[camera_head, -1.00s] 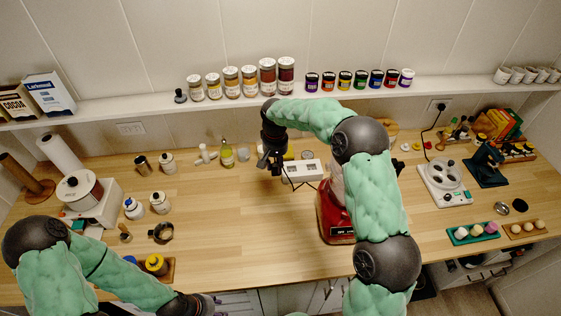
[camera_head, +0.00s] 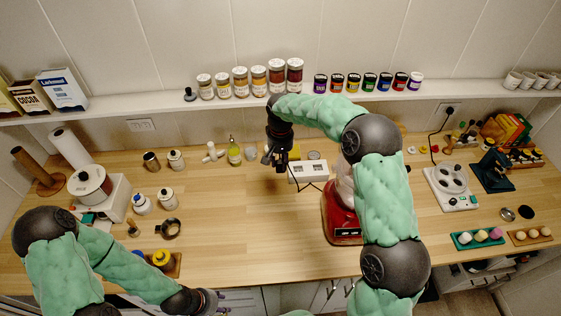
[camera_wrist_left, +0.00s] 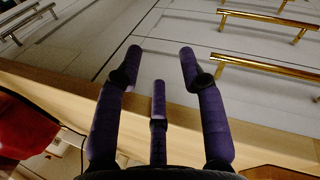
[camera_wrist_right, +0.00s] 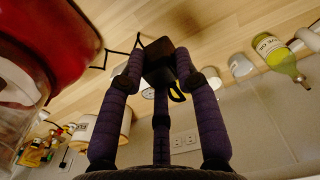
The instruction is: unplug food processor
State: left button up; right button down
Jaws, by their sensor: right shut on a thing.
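The red food processor (camera_head: 342,218) stands on the wooden counter, partly hidden behind my right arm. A white power strip (camera_head: 309,171) lies behind it, with a thin black cord running by its front. My right gripper (camera_head: 279,163) is just left of the strip. In the right wrist view its fingers are shut on a black plug (camera_wrist_right: 160,62), with a dark cord loop beside it. The plug looks apart from the strip, but the contact is not clearly visible. My left gripper (camera_wrist_left: 160,70) is open and empty, low at the counter's front edge, facing the drawers.
A green-yellow bottle (camera_head: 235,153) and a white cup stand left of my right gripper. Spice jars line the shelf (camera_head: 150,109) above. A white appliance (camera_head: 451,187) is plugged into the wall at right. The counter's middle front is clear.

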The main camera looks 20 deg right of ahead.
jog(key=shift+r+p, duration=0.75)
jog(key=shift+r, duration=0.5)
jog(key=shift+s+f, duration=0.1)
jog(key=shift+s+f+b, duration=0.15)
jog(key=shift+s+b, duration=0.05)
jog(key=shift+b, duration=0.1)
jog(key=s+a+f+b, duration=0.2)
jog(key=s+f+b, duration=0.5)
jog(key=s, duration=0.6)
jog(key=w+d+f, duration=0.1)
jog(key=w+f, duration=0.2)
jog(key=w+d+f, duration=0.2)
jog(key=w+f, duration=0.1)
jog(key=w, duration=0.1)
jog(key=w+d+f, duration=0.2)
jog(key=w+f, duration=0.1)
jog(key=w, duration=0.1)
jog(key=shift+w+d, duration=0.15)
jog(key=shift+d, duration=0.1)
jog(key=shift+w+d+f, duration=0.25)
jog(key=shift+w+f, duration=0.25)
jog(key=shift+f, duration=1.65)
